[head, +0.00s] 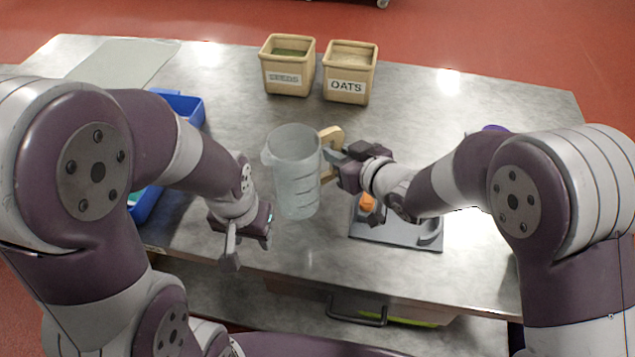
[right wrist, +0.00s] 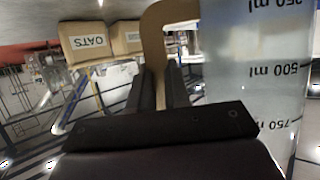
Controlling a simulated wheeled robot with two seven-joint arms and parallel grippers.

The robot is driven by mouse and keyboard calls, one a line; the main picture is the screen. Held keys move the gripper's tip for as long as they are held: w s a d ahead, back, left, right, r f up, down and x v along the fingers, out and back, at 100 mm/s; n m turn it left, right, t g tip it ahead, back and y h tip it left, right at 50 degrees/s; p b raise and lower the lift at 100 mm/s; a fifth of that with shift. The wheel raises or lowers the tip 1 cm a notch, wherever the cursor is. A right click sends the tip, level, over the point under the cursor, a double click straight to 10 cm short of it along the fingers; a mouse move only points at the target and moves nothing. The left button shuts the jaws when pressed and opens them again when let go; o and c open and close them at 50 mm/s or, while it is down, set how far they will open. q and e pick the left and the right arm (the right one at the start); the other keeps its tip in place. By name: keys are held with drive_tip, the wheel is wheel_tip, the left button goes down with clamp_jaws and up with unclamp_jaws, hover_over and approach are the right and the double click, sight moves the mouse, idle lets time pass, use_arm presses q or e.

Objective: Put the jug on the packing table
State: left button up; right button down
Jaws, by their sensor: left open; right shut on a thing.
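The clear measuring jug (head: 296,172) with a tan handle (head: 332,140) is over the middle of the steel packing table (head: 420,112). My right gripper (head: 338,160) is shut on the jug's handle. The right wrist view shows the handle (right wrist: 160,50) between the fingers and the jug's marked wall (right wrist: 255,80) beside it. The jug looks upright; I cannot tell whether its base touches the table. My left gripper (head: 250,240) is open and empty, left of the jug near the table's front edge.
Bins marked seeds (head: 287,66) and oats (head: 350,72) stand at the back. A blue tray (head: 188,107) is at the left, partly behind my left arm. A grey tray (head: 395,234) with an orange item (head: 366,202) lies right of the jug. The back right is mostly clear.

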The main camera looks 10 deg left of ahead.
sight(325, 177)
drive_tip(key=a+f, duration=0.2)
drive_tip(key=shift+s+a, duration=0.2)
drive_tip(key=shift+a, duration=0.1)
drive_tip(key=f, duration=0.3)
drive_tip(key=shift+s+f, duration=0.3)
drive_tip(key=shift+f, duration=0.1)
use_arm(q)
drive_tip(key=shift+w+f, duration=0.25)
drive_tip(key=shift+w, duration=0.1)
use_arm(e)
drive_tip(key=shift+w+f, duration=0.15)
drive_tip(key=shift+f, duration=0.05)
use_arm(q)
drive_tip(key=shift+f, duration=0.1)
use_arm(e)
drive_tip(key=shift+f, duration=0.1)
drive_tip(key=c, duration=1.1)
unclamp_jaws()
